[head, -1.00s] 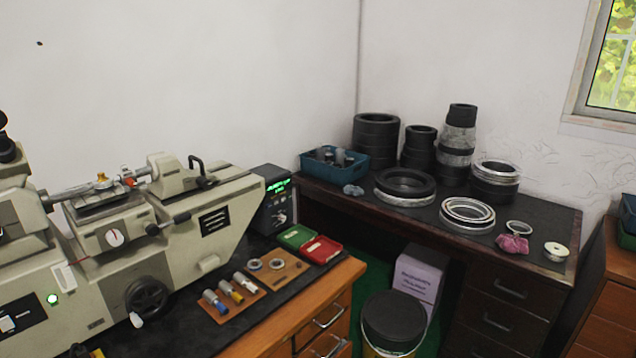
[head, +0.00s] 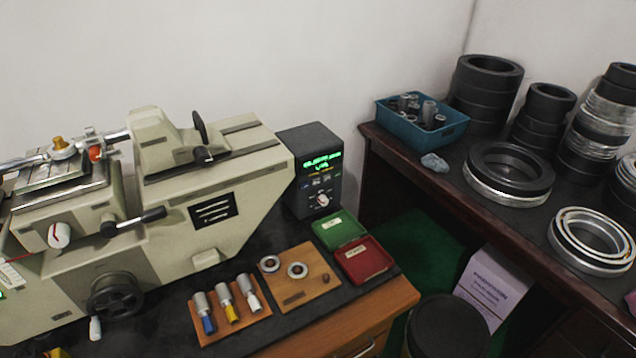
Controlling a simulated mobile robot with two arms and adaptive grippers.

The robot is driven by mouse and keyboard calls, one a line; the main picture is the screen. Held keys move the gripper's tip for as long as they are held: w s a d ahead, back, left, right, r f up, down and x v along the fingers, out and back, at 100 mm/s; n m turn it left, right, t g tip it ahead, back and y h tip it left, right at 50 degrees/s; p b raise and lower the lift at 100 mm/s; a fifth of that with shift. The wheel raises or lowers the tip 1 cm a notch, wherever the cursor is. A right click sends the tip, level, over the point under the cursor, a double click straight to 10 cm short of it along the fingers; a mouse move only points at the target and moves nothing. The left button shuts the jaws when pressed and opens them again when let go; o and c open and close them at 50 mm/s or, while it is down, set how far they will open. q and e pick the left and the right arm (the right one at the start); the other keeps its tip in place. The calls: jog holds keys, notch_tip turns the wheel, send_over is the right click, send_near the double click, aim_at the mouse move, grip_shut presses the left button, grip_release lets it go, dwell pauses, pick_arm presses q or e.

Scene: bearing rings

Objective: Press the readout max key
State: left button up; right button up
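The readout (head: 312,170) is a dark box with lit green digits, standing on the bench just right of the beige machine. Below its display is a row of small keys (head: 318,182) and a pale round knob (head: 323,200). The key labels are too small to read, so I cannot tell which one is max. Neither of my grippers shows in the head view.
The beige lathe-like machine (head: 230,190) fills the left. In front of the readout lie a green tray (head: 338,230), a red tray (head: 363,259), a wooden board with rings (head: 297,277) and a rack of colour-tipped tools (head: 229,310). A blue bin (head: 421,124) stands on the far desk.

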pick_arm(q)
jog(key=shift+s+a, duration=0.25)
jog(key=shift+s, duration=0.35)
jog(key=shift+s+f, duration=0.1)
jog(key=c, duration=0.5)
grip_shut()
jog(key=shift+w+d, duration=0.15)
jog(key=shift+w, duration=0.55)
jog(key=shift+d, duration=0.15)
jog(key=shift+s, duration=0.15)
